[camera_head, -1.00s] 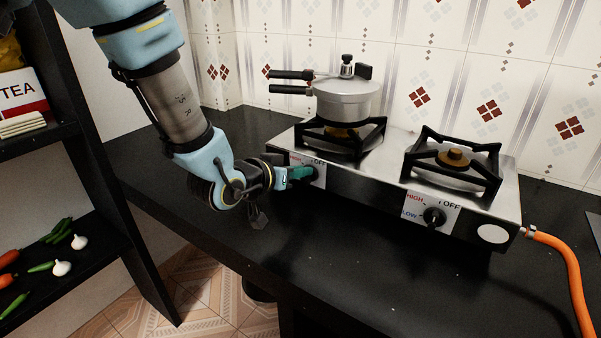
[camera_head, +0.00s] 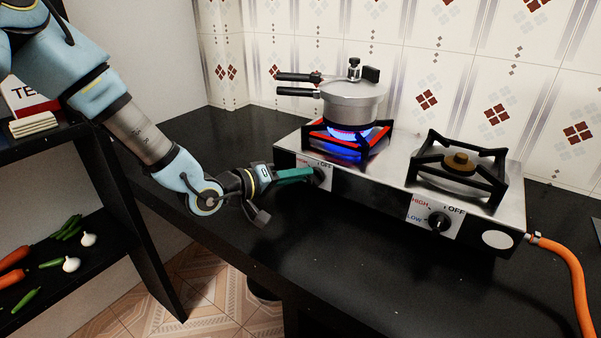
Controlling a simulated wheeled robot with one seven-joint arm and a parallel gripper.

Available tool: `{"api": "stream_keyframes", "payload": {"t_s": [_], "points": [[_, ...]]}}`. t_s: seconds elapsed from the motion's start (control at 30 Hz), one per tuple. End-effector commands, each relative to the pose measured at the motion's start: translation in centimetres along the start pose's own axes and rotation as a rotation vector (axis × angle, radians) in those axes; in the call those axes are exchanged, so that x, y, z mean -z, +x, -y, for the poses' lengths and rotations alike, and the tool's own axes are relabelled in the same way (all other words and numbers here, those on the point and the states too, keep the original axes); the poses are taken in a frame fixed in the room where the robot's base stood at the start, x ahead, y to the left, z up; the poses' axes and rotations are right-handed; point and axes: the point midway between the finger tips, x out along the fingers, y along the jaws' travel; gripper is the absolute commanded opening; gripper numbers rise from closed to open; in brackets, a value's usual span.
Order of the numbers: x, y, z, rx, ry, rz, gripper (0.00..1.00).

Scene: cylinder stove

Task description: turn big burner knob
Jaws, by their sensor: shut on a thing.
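The two-burner stove (camera_head: 375,192) stands on the black counter. My gripper (camera_head: 310,176) is at the left front panel, shut on the left burner knob (camera_head: 319,177), which its green fingers mostly hide. The left burner (camera_head: 345,150) is lit, with blue flame and a red glow under the silver pressure cooker (camera_head: 352,103). The right burner (camera_head: 459,162) is unlit and bare. The right knob (camera_head: 438,222) is free, on a plate marked HIGH, LOW and OFF.
An orange gas hose (camera_head: 571,270) leaves the stove's right end. A dark shelf (camera_head: 108,205) with vegetables stands at left, close to my arm. The cooker's black handles (camera_head: 298,84) point left. The counter front (camera_head: 370,265) is clear.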

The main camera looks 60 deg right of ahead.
Motion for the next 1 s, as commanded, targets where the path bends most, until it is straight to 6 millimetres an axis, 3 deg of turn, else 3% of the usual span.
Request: {"api": "stream_keyframes", "payload": {"t_s": [0.73, 0.77, 1.0], "points": [[-0.02, 0.0, 0.28, -0.031, -0.077, 0.0, 0.0], [-0.02, 0.0, 0.28, -0.031, -0.077, 0.0, 0.18], [-0.03, 0.01, 0.25, -0.031, -0.077, 0.0, 0.45]]}}
